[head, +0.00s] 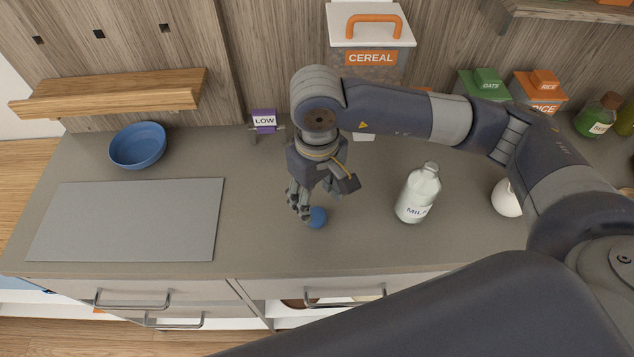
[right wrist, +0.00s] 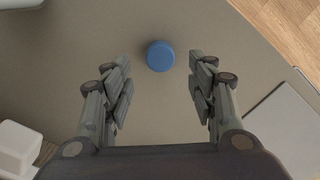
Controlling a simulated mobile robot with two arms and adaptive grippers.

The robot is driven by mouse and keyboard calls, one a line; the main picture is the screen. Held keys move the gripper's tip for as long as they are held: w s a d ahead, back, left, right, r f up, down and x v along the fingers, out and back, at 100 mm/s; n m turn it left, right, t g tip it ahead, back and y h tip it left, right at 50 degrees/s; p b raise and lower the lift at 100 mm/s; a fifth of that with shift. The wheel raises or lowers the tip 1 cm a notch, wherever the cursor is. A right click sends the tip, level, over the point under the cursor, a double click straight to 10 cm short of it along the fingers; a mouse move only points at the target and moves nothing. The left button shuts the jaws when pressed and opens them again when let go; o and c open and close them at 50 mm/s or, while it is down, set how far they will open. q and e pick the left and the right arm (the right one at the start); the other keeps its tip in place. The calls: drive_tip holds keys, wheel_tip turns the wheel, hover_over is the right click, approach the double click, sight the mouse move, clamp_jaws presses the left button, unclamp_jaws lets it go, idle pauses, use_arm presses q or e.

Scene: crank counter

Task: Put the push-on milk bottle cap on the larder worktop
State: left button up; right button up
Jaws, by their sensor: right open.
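The blue milk bottle cap (head: 317,217) lies on the grey worktop (head: 270,240), near its front edge. My right gripper (head: 306,212) is above and beside the cap, pointing down. In the right wrist view the cap (right wrist: 160,56) shows between the lines of the two open fingers (right wrist: 158,90), a little beyond their tips, with nothing held. The milk bottle (head: 418,193) stands upright to the right of the gripper, with no cap on its neck. My left gripper is not in view.
A blue bowl (head: 138,146) and a grey board (head: 127,220) are on the left. A white rounded item (head: 506,199) is right of the bottle. The worktop around the cap is clear.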

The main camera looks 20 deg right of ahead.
sight(317, 214)
wheel_tip(317, 214, up, 6)
drive_tip(key=shift+f+b, duration=0.1)
drive_tip(key=shift+b, duration=0.45)
